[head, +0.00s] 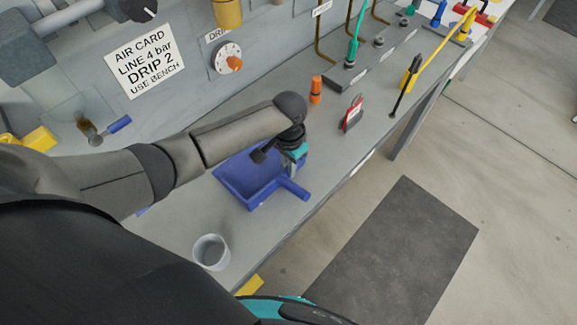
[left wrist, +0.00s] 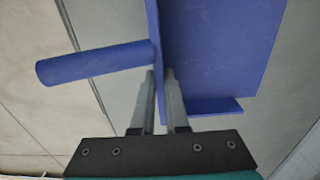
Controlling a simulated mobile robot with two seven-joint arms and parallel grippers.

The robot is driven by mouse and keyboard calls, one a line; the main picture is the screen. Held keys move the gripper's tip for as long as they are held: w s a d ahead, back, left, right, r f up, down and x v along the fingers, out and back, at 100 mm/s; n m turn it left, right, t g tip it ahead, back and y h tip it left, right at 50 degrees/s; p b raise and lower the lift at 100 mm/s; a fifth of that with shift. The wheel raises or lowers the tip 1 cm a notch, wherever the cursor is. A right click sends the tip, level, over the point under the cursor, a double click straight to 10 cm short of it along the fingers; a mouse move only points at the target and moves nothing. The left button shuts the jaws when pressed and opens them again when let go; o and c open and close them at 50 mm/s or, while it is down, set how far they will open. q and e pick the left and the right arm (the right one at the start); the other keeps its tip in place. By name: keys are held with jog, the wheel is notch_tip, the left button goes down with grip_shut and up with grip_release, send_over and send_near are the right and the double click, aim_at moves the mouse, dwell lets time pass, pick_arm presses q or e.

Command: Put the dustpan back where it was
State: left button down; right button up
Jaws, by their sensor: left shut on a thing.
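The blue dustpan (head: 243,181) is on or just above the grey bench in the head view, with its handle (head: 292,188) pointing to the lower right. My left gripper (head: 296,166) is at the handle end of the pan and partly hides it. In the left wrist view the dustpan (left wrist: 215,50) fills the upper right and its round handle (left wrist: 95,63) sticks out to the left. There my left gripper (left wrist: 163,88) is shut on the pan's back wall, beside the handle. I cannot tell whether the pan touches the bench. My right gripper is not in view.
A clear cup (head: 211,252) stands near the bench's front edge. An orange bottle (head: 315,90) and a red-and-black item (head: 352,115) stand beyond the pan. A blue-handled brush (head: 112,128) is by the wall panel. A dark mat (head: 400,255) lies on the floor.

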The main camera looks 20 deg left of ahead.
pick_arm(q)
jog(key=c, duration=0.9)
grip_release()
jog(key=shift+f, duration=0.1)
notch_tip(320, 180, up, 12)
jog(key=shift+r+p, duration=0.15)
jog(key=shift+p, duration=0.7)
